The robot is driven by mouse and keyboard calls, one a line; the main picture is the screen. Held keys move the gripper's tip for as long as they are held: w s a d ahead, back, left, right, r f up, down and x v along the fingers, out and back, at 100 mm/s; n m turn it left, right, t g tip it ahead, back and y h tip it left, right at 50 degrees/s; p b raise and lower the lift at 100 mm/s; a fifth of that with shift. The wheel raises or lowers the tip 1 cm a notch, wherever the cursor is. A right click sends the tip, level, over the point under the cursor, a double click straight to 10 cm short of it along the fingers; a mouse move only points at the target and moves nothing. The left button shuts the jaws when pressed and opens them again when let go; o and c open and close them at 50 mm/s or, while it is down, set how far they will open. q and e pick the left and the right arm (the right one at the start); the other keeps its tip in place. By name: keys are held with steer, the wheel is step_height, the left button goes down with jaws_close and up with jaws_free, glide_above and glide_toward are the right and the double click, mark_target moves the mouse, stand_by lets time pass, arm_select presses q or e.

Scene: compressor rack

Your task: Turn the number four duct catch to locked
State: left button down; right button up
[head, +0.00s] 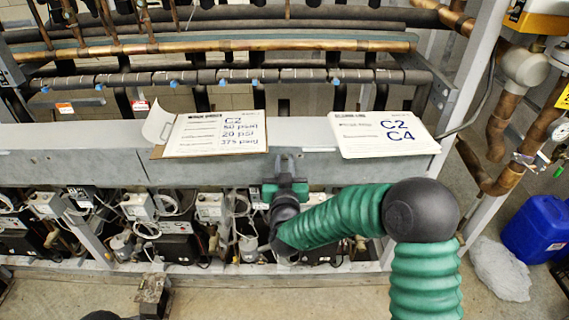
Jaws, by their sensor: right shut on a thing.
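A grey duct (80,150) runs across the front of the rack. A small grey metal catch (283,163) stands on its front face, between the two white cards. My right gripper (286,183), at the end of the green ribbed arm, is shut on the catch at its lower part. The jaws hide that part, and I cannot read a number or a locked mark on it. The visible upper part of the catch points upward. My left gripper is not in view.
A clipboard card (213,133) marked C2 and a white card (383,134) marked C2 C4 lie on the duct. Compressors with wiring (140,207) sit below it. Copper pipes and a blue jug (537,228) are at the right. The floor in front is mostly clear.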

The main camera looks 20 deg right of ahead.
jaws_close()
steer(key=m+b, duration=0.4)
steer(key=shift+f+m, duration=0.2)
steer(key=shift+m, duration=0.2)
steer(key=m+b, duration=0.3)
steer(key=m, duration=0.1)
steer(key=shift+b, duration=0.35)
steer(key=m+b, duration=0.6)
steer(key=shift+f+m, duration=0.15)
steer(key=shift+m, duration=0.15)
steer(key=shift+m+b, duration=1.3)
steer(key=shift+b, duration=0.05)
steer(key=o, duration=0.9)
jaws_free()
steer(key=shift+d, duration=0.1)
